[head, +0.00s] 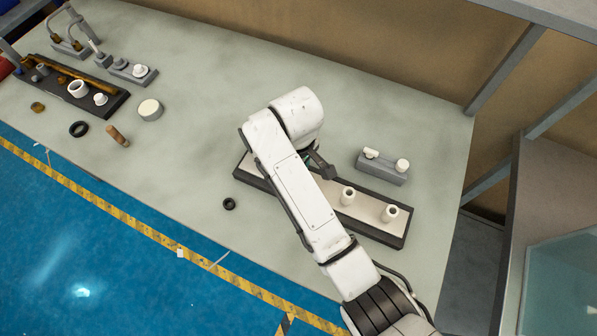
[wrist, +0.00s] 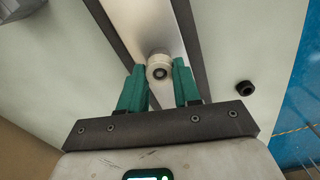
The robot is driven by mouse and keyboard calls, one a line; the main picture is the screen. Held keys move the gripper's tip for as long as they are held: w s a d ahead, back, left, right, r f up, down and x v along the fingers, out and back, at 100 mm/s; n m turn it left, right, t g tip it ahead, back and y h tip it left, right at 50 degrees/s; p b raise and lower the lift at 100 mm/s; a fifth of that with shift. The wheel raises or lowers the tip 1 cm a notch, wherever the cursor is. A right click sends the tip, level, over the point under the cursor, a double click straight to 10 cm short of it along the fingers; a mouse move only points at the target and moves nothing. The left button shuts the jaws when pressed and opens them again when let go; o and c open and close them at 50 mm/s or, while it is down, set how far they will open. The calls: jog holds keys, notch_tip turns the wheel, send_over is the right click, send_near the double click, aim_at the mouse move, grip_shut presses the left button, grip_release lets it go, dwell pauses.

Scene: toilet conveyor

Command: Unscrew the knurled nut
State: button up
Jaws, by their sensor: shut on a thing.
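My gripper (wrist: 159,75) shows in the wrist view, its two green fingers shut on a white round part, which I take to be the knurled nut (wrist: 158,60). The nut has a grey ring and a dark centre facing the camera. Any knurling is too small to make out. It stands over the pale strip of a dark-edged tray (wrist: 168,20). In the head view my arm covers the nut and most of the gripper, over the left part of the same tray (head: 372,209).
Two white hollow cylinders (head: 348,195) (head: 390,213) stand on the tray's right part. A grey block with white fittings (head: 382,168) is behind it. A black ring (head: 229,204) lies in front, also in the wrist view (wrist: 244,87). Another dark tray (head: 112,103) with parts sits far left.

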jog(key=n, duration=0.5)
jog(key=o, duration=0.8)
jog(key=shift+c, duration=0.2)
jog(key=shift+r, duration=1.5)
jog(key=shift+o, duration=0.3)
